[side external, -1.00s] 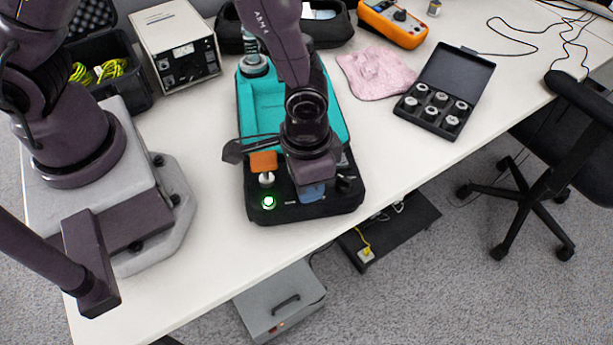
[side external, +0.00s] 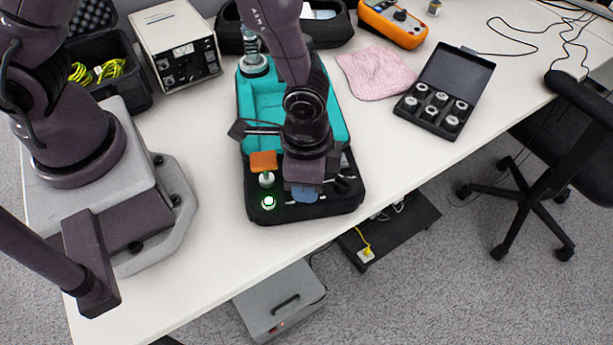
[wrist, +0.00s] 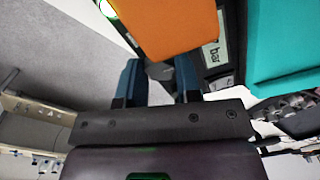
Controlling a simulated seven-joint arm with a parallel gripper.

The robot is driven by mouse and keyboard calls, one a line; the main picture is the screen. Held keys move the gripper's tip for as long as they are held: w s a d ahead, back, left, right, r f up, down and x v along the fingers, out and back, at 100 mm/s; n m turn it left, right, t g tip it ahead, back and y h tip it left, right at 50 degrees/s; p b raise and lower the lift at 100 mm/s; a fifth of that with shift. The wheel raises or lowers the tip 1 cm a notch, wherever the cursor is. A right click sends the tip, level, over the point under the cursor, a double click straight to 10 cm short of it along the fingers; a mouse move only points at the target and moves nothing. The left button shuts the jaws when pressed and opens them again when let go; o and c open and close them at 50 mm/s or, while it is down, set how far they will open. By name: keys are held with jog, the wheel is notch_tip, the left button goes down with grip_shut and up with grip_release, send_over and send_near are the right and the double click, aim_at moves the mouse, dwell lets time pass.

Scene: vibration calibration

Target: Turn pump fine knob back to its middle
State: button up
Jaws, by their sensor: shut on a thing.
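The pump is a teal and black unit (side external: 338,118) on the bench, with a black front panel. It carries an orange block (side external: 263,161) and a green-lit button (side external: 268,202). The orange block (wrist: 175,25) fills the top of the wrist view. My gripper (side external: 305,195) is low over the front right of the panel, right of the button. In the wrist view my gripper (wrist: 159,78) has its two blue fingers around a small grey knob (wrist: 160,70), shut on it. The knob's pointer or marking is hidden, so its angle cannot be read.
Behind the pump are a beige meter box (side external: 178,50), a black case and an orange multimeter (side external: 393,22). A pink cloth (side external: 375,72) and an open black case of several weights (side external: 440,95) lie to the right. The bench is clear just right of the pump.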

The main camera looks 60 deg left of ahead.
jog(key=o, duration=0.6)
jog(key=shift+r, duration=0.15)
notch_tip(320, 180, up, 13)
jog(key=shift+f, duration=0.1)
dwell(0.3)
jog(key=s+a+r+n+t, duration=0.2)
jog(key=a+r, duration=0.3)
jog(key=s+a+r+n+t, duration=0.1)
jog(key=s+a+r+n, duration=0.2)
jog(key=a+r, duration=0.2)
jog(key=s+a+r+n+t, duration=0.2)
jog(key=a+r, duration=0.3)
jog(key=a, duration=0.1)
jog(key=shift+s+r+n+t, duration=0.2)
jog(key=shift+s+n+t, duration=0.1)
jog(key=shift+s+n, duration=0.1)
